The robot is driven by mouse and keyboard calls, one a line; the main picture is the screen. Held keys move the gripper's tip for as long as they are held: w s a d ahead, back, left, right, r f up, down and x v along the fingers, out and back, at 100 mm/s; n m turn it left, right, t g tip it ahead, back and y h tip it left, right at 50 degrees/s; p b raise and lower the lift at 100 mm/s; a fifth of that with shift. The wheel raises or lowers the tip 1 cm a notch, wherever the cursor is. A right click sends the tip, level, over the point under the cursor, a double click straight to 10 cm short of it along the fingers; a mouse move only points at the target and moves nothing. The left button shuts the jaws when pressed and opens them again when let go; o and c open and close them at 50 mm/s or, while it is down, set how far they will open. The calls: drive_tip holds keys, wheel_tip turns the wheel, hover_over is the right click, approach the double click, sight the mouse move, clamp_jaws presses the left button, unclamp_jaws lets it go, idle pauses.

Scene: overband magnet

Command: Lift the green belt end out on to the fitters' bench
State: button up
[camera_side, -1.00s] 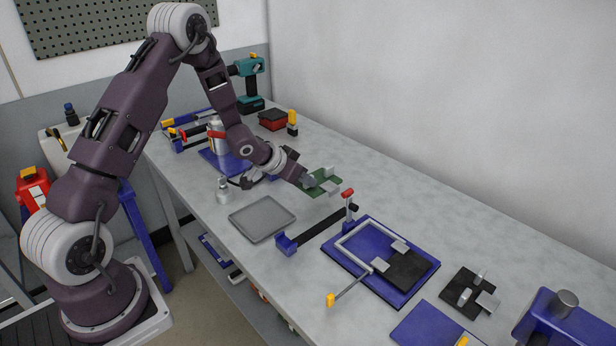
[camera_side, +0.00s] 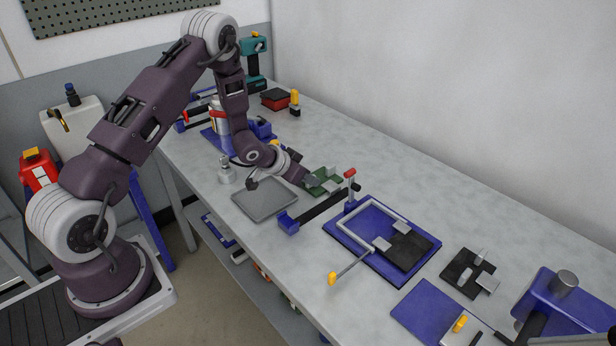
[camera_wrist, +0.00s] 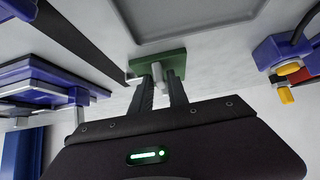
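The green belt end (camera_side: 318,187) is a small green plate with pale grey blocks on it. It is over the grey bench (camera_side: 410,170), between the grey tray and the red-tipped clamp; I cannot tell whether it touches the bench. My gripper (camera_side: 308,181) is at its left side. In the wrist view, my gripper's two dark fingers (camera_wrist: 160,80) close on a grey tab of the green belt end (camera_wrist: 180,56). The finger tips partly hide the tab.
A grey tray (camera_side: 265,200) lies left of the green belt end. A black bar clamp (camera_side: 325,206) with blue jaws lies in front. A blue plate with a grey frame (camera_side: 348,242) is to the right. The bench behind, towards the wall, is clear.

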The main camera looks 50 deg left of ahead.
drive_tip(key=shift+o, duration=1.3)
drive_tip(key=v, duration=0.7)
drive_tip(key=shift+r, duration=0.1)
drive_tip(key=s+d+r+g+y, duration=0.1)
drive_tip(key=s+d+r, duration=0.15)
drive_tip(key=r, duration=0.45)
drive_tip(key=s+d+r, duration=0.2)
drive_tip(key=s+r, duration=0.2)
drive_tip(key=r, duration=0.2)
drive_tip(key=s+d+r+g+y, duration=0.1)
drive_tip(key=s+d+r, duration=0.1)
drive_tip(key=s+r, duration=0.35)
drive_tip(key=s+d+r+h, duration=0.1)
drive_tip(key=s+d, duration=0.3)
drive_tip(key=s, duration=0.5)
drive_tip(key=s+d+r+g+h, duration=0.1)
drive_tip(key=s+d+r, duration=0.3)
drive_tip(key=s, duration=0.5)
drive_tip(key=shift+d+r, duration=0.25)
drive_tip(key=shift+d, duration=0.1)
